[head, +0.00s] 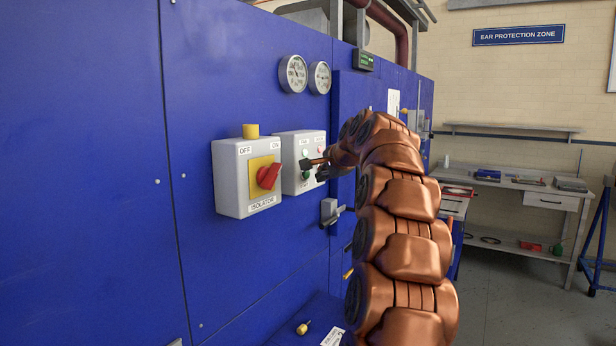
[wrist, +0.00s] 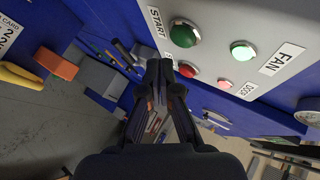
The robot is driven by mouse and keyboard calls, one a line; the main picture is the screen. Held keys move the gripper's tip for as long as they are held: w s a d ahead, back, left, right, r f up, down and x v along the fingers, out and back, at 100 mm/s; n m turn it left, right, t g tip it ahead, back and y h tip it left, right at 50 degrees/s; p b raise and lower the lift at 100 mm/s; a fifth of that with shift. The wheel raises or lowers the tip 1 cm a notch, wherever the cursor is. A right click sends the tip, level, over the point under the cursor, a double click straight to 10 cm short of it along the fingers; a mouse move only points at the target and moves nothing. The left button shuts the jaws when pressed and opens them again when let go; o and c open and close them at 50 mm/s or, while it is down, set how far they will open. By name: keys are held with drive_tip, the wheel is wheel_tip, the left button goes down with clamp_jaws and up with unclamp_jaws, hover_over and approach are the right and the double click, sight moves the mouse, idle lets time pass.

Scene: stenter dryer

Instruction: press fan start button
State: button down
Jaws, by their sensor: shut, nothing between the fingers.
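The fan control box (head: 289,182) is a pale panel on the blue dryer wall. In the wrist view its face (wrist: 213,62) carries a green button (wrist: 183,35) beside the START label (wrist: 158,22), and a red button (wrist: 187,70). A lit green lamp (wrist: 243,50) is near the FAN label (wrist: 283,59). My gripper (wrist: 160,66) is shut and empty, its tips just below and left of the green button in the wrist view. I cannot tell whether they touch the panel. In the head view my gripper (head: 322,170) is at the panel, partly covering it.
The isolator box (head: 232,180) with a red rotary switch (head: 269,176) stands close left of the panel. Two gauges (head: 293,74) are above. A door latch (head: 330,211) sticks out below right. A workbench (head: 550,199) stands at the far right.

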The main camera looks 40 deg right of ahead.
drive_tip(key=s, duration=0.2)
drive_tip(key=s+d, duration=0.1)
drive_tip(key=shift+s+b, duration=0.3)
drive_tip(key=shift+s, duration=0.1)
idle(0.6)
drive_tip(key=s+a+f+n+g+y, duration=0.25)
drive_tip(key=a+f, duration=0.25)
drive_tip(key=a, duration=0.6)
drive_tip(key=s+a+f+n+g+y+p, duration=0.1)
drive_tip(key=a+f+n, duration=0.3)
drive_tip(key=a, duration=0.6)
drive_tip(key=s+a+f+n+g+y, duration=0.15)
drive_tip(key=a+f+n, duration=0.3)
drive_tip(key=a, duration=0.65)
drive_tip(key=s+a+f+n+g, duration=0.2)
drive_tip(key=s+a+f, duration=0.3)
drive_tip(key=s, duration=0.2)
drive_tip(key=s+a+f+n+g, duration=0.25)
drive_tip(key=s+a+f, duration=0.25)
drive_tip(key=s, duration=0.3)
drive_tip(key=s+a+f+n+g, duration=0.1)
drive_tip(key=s+f, duration=0.3)
drive_tip(key=s, duration=0.4)
drive_tip(key=s+a+f+n+g+h+p, duration=0.1)
drive_tip(key=s+f+n+g, duration=0.1)
drive_tip(key=s, duration=0.6)
drive_tip(key=shift+s+f+n+h, duration=0.3)
drive_tip(key=shift+s+f+n, duration=0.05)
drive_tip(key=shift+f+n, duration=0.55)
